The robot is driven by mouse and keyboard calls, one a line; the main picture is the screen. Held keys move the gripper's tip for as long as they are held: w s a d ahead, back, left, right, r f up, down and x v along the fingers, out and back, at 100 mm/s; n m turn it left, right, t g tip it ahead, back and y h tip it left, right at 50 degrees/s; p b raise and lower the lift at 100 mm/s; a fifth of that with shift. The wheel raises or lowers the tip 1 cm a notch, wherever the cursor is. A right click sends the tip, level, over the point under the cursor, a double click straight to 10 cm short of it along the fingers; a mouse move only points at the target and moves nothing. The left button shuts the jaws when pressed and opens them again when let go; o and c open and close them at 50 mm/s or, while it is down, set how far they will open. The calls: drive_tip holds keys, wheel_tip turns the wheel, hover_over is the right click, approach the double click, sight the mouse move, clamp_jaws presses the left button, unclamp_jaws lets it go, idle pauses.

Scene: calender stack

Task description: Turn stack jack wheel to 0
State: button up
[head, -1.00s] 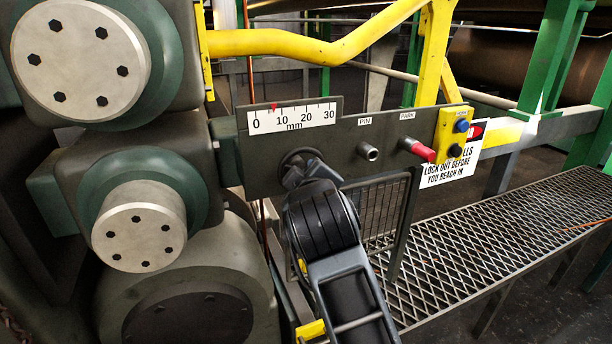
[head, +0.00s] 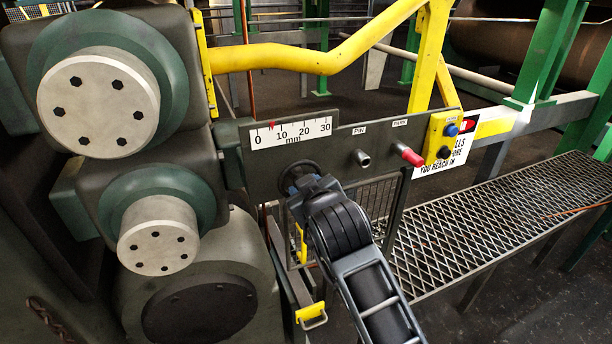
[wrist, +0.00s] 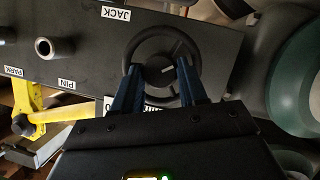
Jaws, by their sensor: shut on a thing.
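The stack jack wheel is a dark round handwheel (head: 293,173) on the grey panel (head: 262,176), partly hidden by my gripper in the head view. In the wrist view the wheel (wrist: 165,33) shows its rim, hub and a pale mark on the hub. My gripper (wrist: 158,67), with blue fingers, is shut on the wheel, one finger at each side of the hub. In the head view my gripper (head: 306,186) reaches the wheel from below right. The white mm scale (head: 291,133) above the wheel has a red pointer (head: 271,126) between 0 and 10, nearer 10.
Right of the wheel are a stub marked PIN (head: 362,158), a red-tipped pin (head: 411,156) under PARK and a yellow button box (head: 442,137). Large rollers (head: 98,105) stand left. A yellow rail (head: 290,58) runs above; a mesh walkway (head: 490,220) lies right.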

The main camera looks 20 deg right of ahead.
drive_tip(key=shift+s+f, duration=0.1)
drive_tip(key=shift+f, duration=0.2)
drive_tip(key=o, duration=0.7)
drive_tip(key=shift+c, duration=0.2)
drive_tip(key=o, duration=0.4)
drive_tip(key=shift+r, duration=0.1)
drive_tip(key=shift+r, duration=0.1)
drive_tip(key=b+v, duration=0.2)
drive_tip(key=v, duration=0.5)
drive_tip(key=shift+s, duration=0.35)
drive_tip(key=shift+r, duration=0.1)
